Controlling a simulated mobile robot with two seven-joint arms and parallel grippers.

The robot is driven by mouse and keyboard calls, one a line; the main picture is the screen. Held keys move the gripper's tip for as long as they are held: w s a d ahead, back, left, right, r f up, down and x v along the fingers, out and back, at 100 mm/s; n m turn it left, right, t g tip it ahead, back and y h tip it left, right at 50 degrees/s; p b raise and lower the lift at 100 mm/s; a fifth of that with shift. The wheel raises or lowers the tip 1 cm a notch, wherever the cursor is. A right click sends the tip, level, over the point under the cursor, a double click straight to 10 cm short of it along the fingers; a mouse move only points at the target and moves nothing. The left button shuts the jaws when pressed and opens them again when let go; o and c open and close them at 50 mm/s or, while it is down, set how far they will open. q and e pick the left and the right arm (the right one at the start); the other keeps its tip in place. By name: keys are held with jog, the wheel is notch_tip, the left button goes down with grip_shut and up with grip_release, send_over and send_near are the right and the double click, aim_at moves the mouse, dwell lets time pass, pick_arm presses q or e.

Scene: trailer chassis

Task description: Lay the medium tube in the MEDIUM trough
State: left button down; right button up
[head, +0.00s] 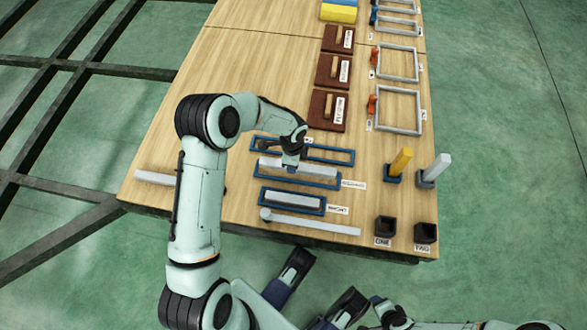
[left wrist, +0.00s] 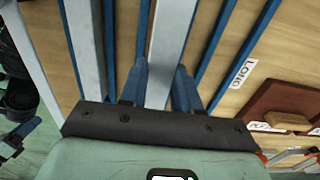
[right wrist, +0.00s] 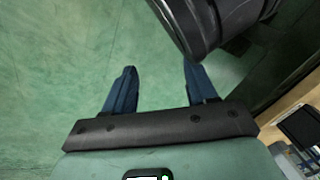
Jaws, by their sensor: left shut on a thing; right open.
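The grey medium tube (head: 318,172) is level at the blue MEDIUM trough (head: 333,185), the middle of three, running along its length. My left gripper (head: 291,164) is shut on the tube near its middle. In the left wrist view the tube (left wrist: 172,35) runs between the fingertips (left wrist: 165,85), with a blue rail (left wrist: 144,30) close on its left. The tube hides the trough's far rail, and I cannot tell whether it rests inside or is just above. My right gripper (right wrist: 155,85) is open and empty over the green floor, away from the table.
A short tube (head: 292,200) lies in the front trough (head: 262,197). The back trough (head: 338,154), labelled LONG, looks empty. A grey tube (head: 320,227) lies along the front edge. Another grey bar (head: 153,178) lies at left, partly behind my arm. Black sockets (head: 385,228) stand at front right.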

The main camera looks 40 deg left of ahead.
pick_arm(q)
jog(key=shift+f+b, duration=0.55)
jog(key=shift+f, duration=1.5)
pick_arm(e)
jog(key=shift+s+d+f+g, duration=0.2)
jog(key=shift+s+f+g, duration=0.4)
jog(key=shift+s+f, duration=0.55)
pick_arm(q)
jog(key=shift+f, duration=0.1)
pick_arm(e)
jog(key=shift+s, duration=0.2)
pick_arm(q)
jog(key=c, duration=0.8)
grip_release()
notch_tip(320, 180, up, 6)
jog(key=shift+r+p, duration=0.25)
jog(key=shift+p, duration=0.7)
notch_tip(320, 180, up, 4)
jog(key=shift+r+p, duration=0.2)
jog(key=shift+p, duration=0.4)
jog(key=shift+r, duration=0.7)
pick_arm(e)
jog(key=w+a+r+t, duration=0.1)
jog(key=w+r, duration=0.2)
jog(key=r, duration=0.2)
jog(key=shift+a+r, duration=0.25)
jog(key=shift+a, duration=0.05)
